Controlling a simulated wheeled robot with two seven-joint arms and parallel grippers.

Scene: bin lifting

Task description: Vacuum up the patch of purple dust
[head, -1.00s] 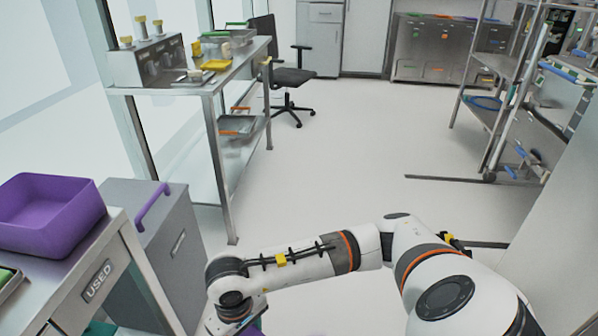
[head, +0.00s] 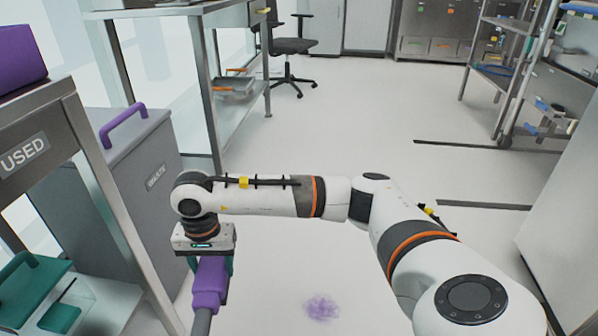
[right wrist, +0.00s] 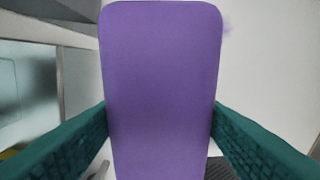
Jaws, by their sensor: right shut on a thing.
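A patch of purple dust (head: 321,307) lies on the pale floor at the bottom middle of the head view. A faint purple smudge, likely its edge, also shows at the upper right in the right wrist view (right wrist: 227,24). My right gripper (head: 212,268) is shut on a purple vacuum handle (head: 209,285), left of the dust. In the right wrist view the purple handle (right wrist: 160,85) stands between the two teal fingers. A grey tube runs down from the handle out of the head view, so the vacuum's lower end is hidden. My left gripper is not in view.
A grey waste bin (head: 135,165) with a purple handle stands at the left, beside a metal table labelled USED (head: 40,150). Metal shelving (head: 500,70) stands at the right. A black chair (head: 292,46) is farther back. The middle floor is clear.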

